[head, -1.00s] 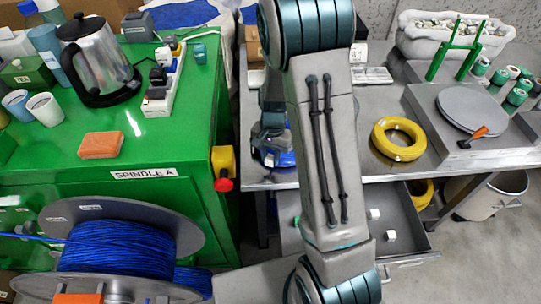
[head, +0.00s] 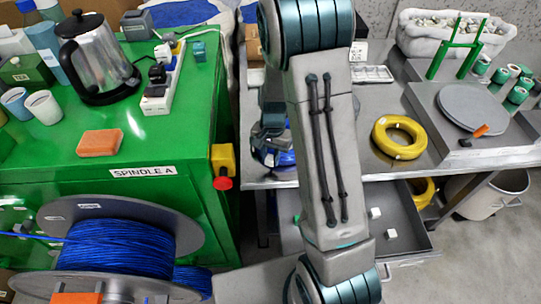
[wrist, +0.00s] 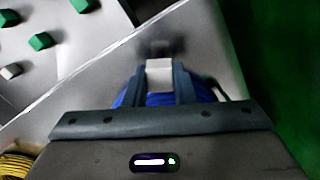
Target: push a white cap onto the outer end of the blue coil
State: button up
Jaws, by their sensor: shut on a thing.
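My gripper (wrist: 159,82) is shut on a white cap (wrist: 159,74), which sticks out between its fingertips in the wrist view. The blue coil (wrist: 203,91) shows behind and beside the fingers there, mostly hidden by them. In the head view the blue coil (head: 285,159) lies at the left end of the metal table, partly behind my arm, with my gripper (head: 268,138) over it. I cannot tell whether the cap touches the coil's outer end. Two loose white caps, one (head: 376,212) and another (head: 391,233), lie in the open drawer (head: 408,205).
A green cabinet (head: 150,148) stands left of the table, with a kettle (head: 97,58), a power strip (head: 163,85) and an orange sponge (head: 100,143). A big blue cable spool (head: 125,245) is at front left. A yellow coil (head: 399,137) lies right of my arm.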

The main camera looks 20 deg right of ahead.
aim_at(270, 157)
jog(key=shift+f, duration=0.3)
dwell(1.2)
jog(key=o, duration=1.2)
jog(key=shift+c, duration=0.2)
jog(key=shift+r, duration=0.15)
jog(key=shift+r+p, duration=2.5)
jog(key=shift+r, duration=0.9)
